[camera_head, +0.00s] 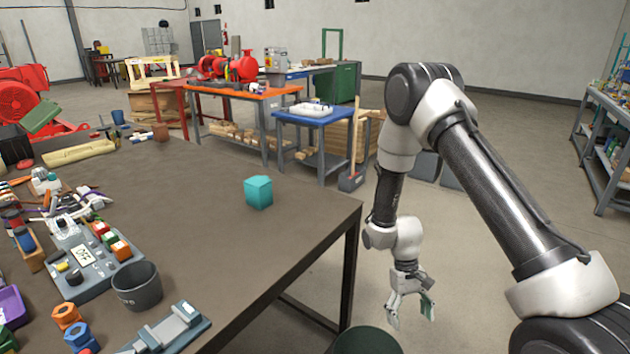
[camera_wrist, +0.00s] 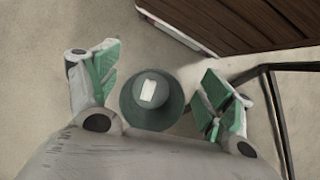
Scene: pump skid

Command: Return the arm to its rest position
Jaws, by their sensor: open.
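My arm reaches in from the right in the head view, bent at the elbow, with my gripper (camera_head: 410,308) hanging down beyond the table's right edge. In the wrist view my gripper (camera_wrist: 158,90) is open, its green-padded fingers wide apart with nothing between them. Below it stands a dark green-grey round bin (camera_wrist: 138,117) with a small white item (camera_wrist: 148,91) inside. The bin's rim also shows at the bottom of the head view (camera_head: 366,340).
The brown table (camera_head: 215,210) on the left holds a teal block (camera_head: 258,192), a dark cup (camera_head: 136,285), a switch panel and several small parts. A blue workbench (camera_head: 318,116) stands behind. Open floor (camera_head: 470,160) lies behind my arm; a shelf (camera_head: 605,140) stands far right.

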